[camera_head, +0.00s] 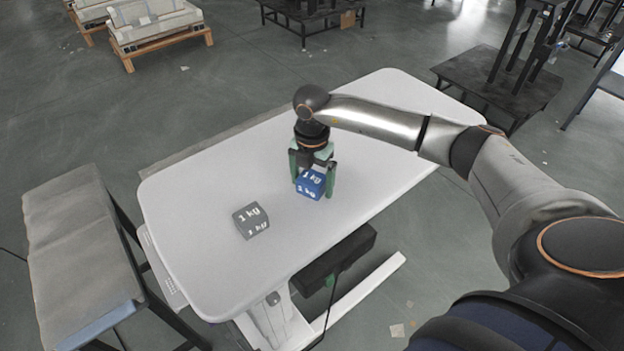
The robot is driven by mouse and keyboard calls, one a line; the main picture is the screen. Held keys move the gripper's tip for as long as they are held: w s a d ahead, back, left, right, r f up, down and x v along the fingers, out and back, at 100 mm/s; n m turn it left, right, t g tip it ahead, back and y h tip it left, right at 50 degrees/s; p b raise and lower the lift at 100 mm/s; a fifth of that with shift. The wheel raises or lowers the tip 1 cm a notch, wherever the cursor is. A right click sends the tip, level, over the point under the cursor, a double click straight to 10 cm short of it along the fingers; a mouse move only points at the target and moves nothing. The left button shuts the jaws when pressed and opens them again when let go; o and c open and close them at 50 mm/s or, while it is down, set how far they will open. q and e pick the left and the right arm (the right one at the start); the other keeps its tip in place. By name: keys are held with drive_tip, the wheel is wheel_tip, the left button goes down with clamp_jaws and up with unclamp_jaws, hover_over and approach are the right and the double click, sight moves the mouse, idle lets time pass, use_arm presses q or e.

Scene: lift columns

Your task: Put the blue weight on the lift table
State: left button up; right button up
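The blue weight (310,184), a cube marked 1 kg, is between the green fingers of my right gripper (312,180). The fingers lie close against its two sides and appear shut on it. The gripper points down over the white lift table (220,200). Whether the cube's underside touches the tabletop cannot be told. A grey weight (250,221), also marked 1 kg, sits on the table to the left and nearer. My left gripper is not in view.
A grey-topped bench (75,240) stands left of the table. A dark platform with posts (495,85) is behind right. Pallets with pale loads (150,25) are at the far left. The tabletop's left end and far right part are clear.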

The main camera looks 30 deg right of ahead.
sight(311, 178)
drive_tip(key=shift+o, duration=0.2)
wheel_tip(311, 178, up, 12)
drive_tip(key=shift+r, duration=0.15)
idle(0.4)
